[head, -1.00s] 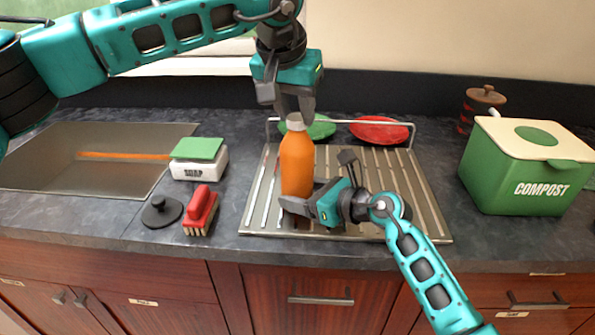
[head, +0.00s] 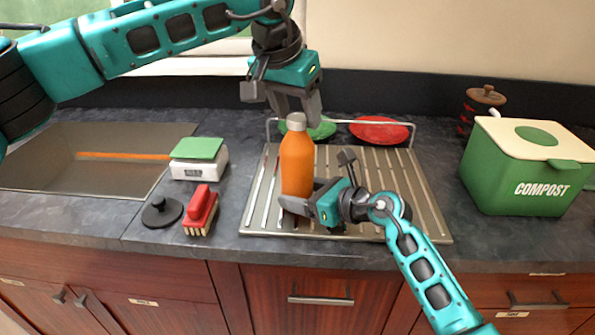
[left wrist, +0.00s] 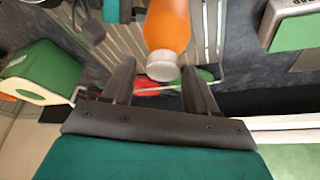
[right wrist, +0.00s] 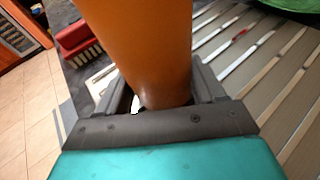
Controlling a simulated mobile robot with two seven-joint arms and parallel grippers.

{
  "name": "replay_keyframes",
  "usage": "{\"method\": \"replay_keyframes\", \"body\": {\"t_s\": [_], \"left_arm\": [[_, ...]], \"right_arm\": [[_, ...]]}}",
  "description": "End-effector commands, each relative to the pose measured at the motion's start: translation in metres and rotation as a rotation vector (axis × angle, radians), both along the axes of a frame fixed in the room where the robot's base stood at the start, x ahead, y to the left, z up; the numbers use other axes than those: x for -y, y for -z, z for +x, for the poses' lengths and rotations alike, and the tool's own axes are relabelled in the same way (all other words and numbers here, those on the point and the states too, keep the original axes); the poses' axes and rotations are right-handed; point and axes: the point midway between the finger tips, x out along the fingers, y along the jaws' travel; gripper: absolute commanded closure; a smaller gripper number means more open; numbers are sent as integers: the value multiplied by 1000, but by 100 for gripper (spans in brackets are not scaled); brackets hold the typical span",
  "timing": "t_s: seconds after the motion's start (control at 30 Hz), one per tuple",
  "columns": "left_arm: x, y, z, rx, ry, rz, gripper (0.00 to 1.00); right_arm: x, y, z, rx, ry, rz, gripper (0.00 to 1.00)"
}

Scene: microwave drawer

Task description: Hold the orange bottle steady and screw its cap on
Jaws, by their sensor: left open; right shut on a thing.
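The orange bottle (head: 297,162) stands upright on the ribbed metal drainboard (head: 405,190). Its grey-white cap (head: 296,122) sits on its top; how tightly cannot be told. My right gripper (head: 305,200) is shut on the bottle near its base, and the right wrist view shows the bottle (right wrist: 150,45) between its fingers. My left gripper (head: 292,108) is open just above the cap, pointing down. In the left wrist view the cap (left wrist: 162,66) appears beyond and between the two spread fingers (left wrist: 158,85), apart from them.
A green plate (head: 318,129) and a red plate (head: 378,131) stand behind the drainboard by a wire rail. A compost bin (head: 528,170) stands right.

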Motion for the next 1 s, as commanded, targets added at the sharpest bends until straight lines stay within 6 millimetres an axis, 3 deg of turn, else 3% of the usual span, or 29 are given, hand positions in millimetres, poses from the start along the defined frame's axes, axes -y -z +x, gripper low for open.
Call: {"method": "replay_keyframes", "body": {"t_s": [0.3,0.57,0.8,1.0], "left_arm": [[1,-1,0,2,-321,2,42],[1,0,0,3,-460,3,42],[1,-1,0,4,-731,3,42],[0,0,0,3,-780,1,42]], "right_arm": [[-1,1,-1,0,-2,-1,86],[0,1,-1,0,-2,-1,86],[0,1,-1,0,-2,-1,86],[0,1,-1,0,-1,-1,86]]}}
